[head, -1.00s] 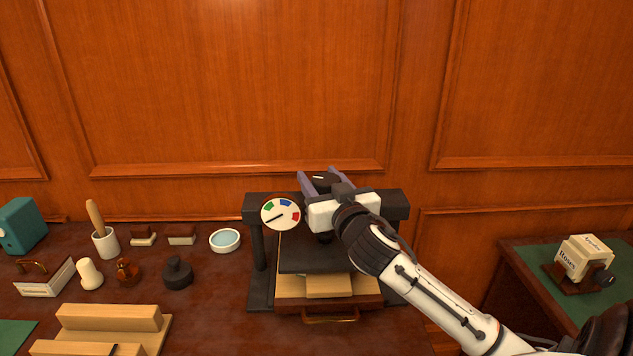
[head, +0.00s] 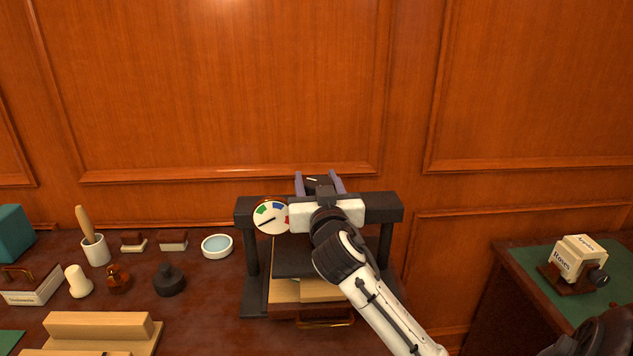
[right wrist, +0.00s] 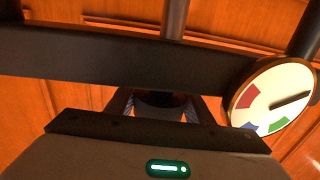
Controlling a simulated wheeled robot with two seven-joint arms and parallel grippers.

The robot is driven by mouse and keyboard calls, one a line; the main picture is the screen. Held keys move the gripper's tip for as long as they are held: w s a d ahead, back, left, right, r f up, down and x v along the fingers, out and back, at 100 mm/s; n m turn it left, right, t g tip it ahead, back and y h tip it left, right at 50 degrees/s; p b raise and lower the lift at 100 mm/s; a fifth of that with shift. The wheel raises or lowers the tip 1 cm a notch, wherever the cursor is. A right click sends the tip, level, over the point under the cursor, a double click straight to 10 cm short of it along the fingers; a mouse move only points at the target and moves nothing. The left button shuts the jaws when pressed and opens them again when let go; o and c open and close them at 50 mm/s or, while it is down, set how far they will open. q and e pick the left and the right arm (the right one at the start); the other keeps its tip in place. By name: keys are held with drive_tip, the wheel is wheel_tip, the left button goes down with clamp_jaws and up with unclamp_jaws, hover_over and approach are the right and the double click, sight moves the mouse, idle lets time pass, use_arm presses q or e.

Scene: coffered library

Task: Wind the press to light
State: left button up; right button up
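The black press (head: 386,208) stands on the brown desk. A round white dial (head: 271,217) with green, blue and red sectors is on the left of its crossbar; the needle points lower left, on white outside the coloured sectors. The dial also shows in the right wrist view (right wrist: 272,96). My right gripper (head: 318,177) reaches over the crossbar. Its fingers stand apart on either side of a dark knob (head: 321,187) with a white mark. They look open around it; contact is hard to make out, and the gripper body partly hides the knob. My left gripper is out of view.
A wooden drawer or board with a brass handle (head: 326,323) is low in the press. Left on the desk are a glass dish (head: 217,246), a black weight (head: 169,280) and a wooden stand (head: 100,326). A side table (head: 527,281) at right holds a block marked Roses (head: 578,259).

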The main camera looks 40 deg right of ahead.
drive_tip(key=shift+o, duration=0.4)
drive_tip(key=shift+s+a+f, duration=0.1)
drive_tip(key=shift+s+a, duration=0.1)
drive_tip(key=shift+s, duration=0.05)
drive_tip(key=b+v, duration=0.2)
drive_tip(key=v, duration=0.7)
drive_tip(key=shift+s+a, duration=0.2)
drive_tip(key=shift+s, duration=0.05)
